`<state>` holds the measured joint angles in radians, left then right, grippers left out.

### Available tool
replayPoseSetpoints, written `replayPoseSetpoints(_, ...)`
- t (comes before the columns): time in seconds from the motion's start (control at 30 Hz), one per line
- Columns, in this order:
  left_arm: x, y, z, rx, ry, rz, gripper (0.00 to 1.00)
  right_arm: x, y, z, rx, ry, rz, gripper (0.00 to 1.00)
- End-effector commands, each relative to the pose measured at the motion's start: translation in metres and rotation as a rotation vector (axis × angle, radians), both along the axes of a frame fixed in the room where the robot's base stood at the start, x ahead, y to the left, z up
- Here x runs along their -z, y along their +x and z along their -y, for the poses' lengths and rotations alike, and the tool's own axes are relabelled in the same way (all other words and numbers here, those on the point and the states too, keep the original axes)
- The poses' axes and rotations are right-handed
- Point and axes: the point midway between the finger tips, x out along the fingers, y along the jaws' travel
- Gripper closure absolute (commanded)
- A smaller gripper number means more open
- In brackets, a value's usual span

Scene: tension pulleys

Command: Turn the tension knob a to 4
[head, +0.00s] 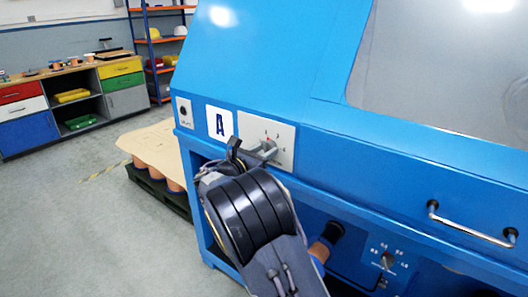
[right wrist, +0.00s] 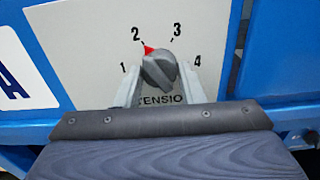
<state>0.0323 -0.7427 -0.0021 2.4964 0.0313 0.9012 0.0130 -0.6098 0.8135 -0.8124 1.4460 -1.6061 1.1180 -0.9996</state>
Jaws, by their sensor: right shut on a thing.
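The tension knob a is a grey dial knob (right wrist: 160,70) with a red pointer, on a white plate (right wrist: 85,40) marked 1 to 4. In the right wrist view its pointer is turned up and left, towards the 2. My right gripper (right wrist: 160,88) has one finger on each side of the knob and is shut on it. In the head view the right gripper (head: 256,153) reaches the plate (head: 284,133) beside the letter A sign (head: 219,122) and partly hides the knob. My left gripper is not in view.
The blue machine (head: 260,60) fills the right side, with a handle (head: 470,228) and a lower dial (head: 386,261) on its front. A pallet with a brown sheet (head: 150,147) stands left of it. Open floor lies at the left.

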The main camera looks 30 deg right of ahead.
Motion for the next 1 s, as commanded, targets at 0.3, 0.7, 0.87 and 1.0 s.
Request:
replayPoseSetpoints(0.3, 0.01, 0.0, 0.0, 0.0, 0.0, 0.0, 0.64, 0.003, 0.0, 0.0, 0.001, 0.056, 0.126, 0.88)
replayPoseSetpoints(0.7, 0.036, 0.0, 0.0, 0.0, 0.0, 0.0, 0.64, 0.005, 0.001, -0.001, 0.001, 0.194, 0.461, 0.88)
replayPoseSetpoints(0.87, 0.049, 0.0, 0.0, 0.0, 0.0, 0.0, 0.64, 0.005, 0.001, -0.001, 0.0, 0.253, 0.603, 0.88)
replayPoseSetpoints(1.0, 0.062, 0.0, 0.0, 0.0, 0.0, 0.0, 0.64, 0.005, 0.001, -0.001, -0.001, 0.304, 0.726, 0.88)
